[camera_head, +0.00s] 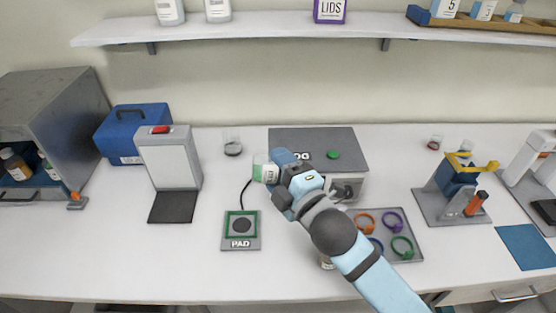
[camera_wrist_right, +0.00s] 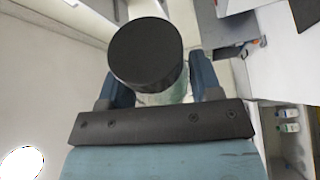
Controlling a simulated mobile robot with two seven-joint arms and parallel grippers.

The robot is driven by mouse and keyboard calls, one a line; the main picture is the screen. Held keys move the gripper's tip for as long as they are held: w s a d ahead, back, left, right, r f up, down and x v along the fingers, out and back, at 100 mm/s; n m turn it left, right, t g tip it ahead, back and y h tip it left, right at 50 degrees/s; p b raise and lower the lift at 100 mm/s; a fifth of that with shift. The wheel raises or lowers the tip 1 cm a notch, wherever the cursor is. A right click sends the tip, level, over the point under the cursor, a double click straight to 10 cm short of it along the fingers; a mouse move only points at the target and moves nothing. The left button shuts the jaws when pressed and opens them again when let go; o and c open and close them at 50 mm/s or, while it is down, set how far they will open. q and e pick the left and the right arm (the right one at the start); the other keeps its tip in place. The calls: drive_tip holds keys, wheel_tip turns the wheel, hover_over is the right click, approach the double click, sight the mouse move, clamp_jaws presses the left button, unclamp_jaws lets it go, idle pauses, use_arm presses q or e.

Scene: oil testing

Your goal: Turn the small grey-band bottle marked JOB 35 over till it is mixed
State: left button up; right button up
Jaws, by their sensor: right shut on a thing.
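My right gripper (camera_head: 272,168) is shut on a small bottle (camera_head: 262,170) and holds it above the bench, just left of the grey box. In the head view the bottle shows a pale body and a green patch; I cannot read its marking or make out a grey band. In the right wrist view the right gripper (camera_wrist_right: 162,88) has one finger on each side of the bottle. The bottle's round black end (camera_wrist_right: 146,52) faces the camera and hides most of its pale, clear body. My left gripper is not in view.
A pad (camera_head: 241,243) marked PAD lies in front of the held bottle. A grey box (camera_head: 318,141) with a green button stands behind my arm. A tray (camera_head: 410,252) of coloured rings is to the right. The bench's front left is clear.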

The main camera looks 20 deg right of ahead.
drive_tip(key=shift+r+n, duration=0.15)
drive_tip(key=shift+n, duration=0.45)
drive_tip(key=n+g, duration=0.1)
drive_tip(key=n, duration=0.1)
drive_tip(key=shift+n, duration=0.4)
drive_tip(key=shift+w+d+n+g+h, duration=0.1)
drive_tip(key=shift+n+g+h, duration=0.5)
drive_tip(key=shift+n, duration=0.5)
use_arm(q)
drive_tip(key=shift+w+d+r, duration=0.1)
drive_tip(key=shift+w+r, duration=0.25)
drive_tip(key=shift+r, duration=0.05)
use_arm(e)
drive_tip(key=shift+n, duration=0.3)
drive_tip(key=n+g+h, duration=0.1)
drive_tip(key=n, duration=0.2)
drive_tip(key=shift+h, duration=0.4)
drive_tip(key=shift+n+g+h, duration=0.4)
drive_tip(key=shift+n+g, duration=0.1)
drive_tip(key=shift+n, duration=0.3)
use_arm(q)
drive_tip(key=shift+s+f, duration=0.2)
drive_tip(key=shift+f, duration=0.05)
